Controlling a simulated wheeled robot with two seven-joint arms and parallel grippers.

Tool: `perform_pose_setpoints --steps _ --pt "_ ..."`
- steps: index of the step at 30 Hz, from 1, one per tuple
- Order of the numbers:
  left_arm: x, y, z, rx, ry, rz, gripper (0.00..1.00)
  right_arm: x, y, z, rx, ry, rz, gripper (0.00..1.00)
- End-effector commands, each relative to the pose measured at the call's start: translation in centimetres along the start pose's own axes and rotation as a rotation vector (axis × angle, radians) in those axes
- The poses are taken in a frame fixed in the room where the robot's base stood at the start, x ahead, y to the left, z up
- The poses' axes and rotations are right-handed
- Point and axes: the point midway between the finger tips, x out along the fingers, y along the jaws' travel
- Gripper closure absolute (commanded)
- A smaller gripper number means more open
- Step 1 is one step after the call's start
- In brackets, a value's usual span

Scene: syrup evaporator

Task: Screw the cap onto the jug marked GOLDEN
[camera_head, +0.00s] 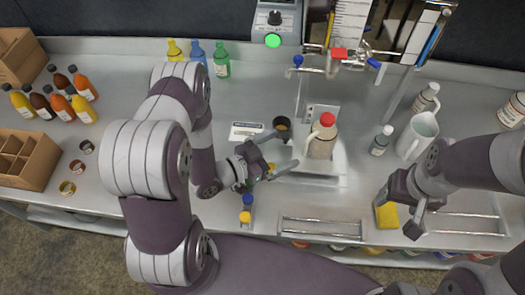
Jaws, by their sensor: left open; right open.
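A tan jug (321,146) with a light handle and a red top (327,119) stands upright at the middle of the bench. No readable GOLDEN mark shows on it. A white jug (428,97) stands further right, and another white container (513,110) stands at the right edge. My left gripper (285,150) is open just left of the tan jug, its fingers pointing toward it. A small yellow thing (271,168) shows by its fingers; I cannot tell whether it is a cap. My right gripper (399,212) is open near a yellow sponge-like block (387,216).
A dark cup (282,124) is close to my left gripper. A white pitcher (416,137) and a small bottle (380,141) stand right of the tan jug.

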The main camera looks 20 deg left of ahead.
Motion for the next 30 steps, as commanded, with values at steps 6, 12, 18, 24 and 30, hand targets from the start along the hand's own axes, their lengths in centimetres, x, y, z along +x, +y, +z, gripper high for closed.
perform_pose_setpoints --steps 6,12,18,24,30 --pt "0.7 -6.5 -0.1 0.06 -0.485 -0.164 0.0 0.0 0.0 0.0 0.0 0.0 0.0 0.32" --pt "-5.6 -7.9 -3.4 -0.138 -0.93 -0.411 0.0 0.0 0.0 0.0 0.0 0.0 0.0 0.32" --pt "-11.8 -2.5 -6.7 -0.432 -1.185 -0.517 0.0 0.0 0.0 0.0 0.0 0.0 0.0 0.32" --pt "-14.0 0.6 -7.9 -0.559 -1.27 -0.522 0.0 0.0 0.0 0.0 0.0 0.0 0.0 0.32" --pt "-14.2 0.9 -7.9 -0.569 -1.279 -0.521 0.0 0.0 0.0 0.0 0.0 0.0 0.0 0.32"
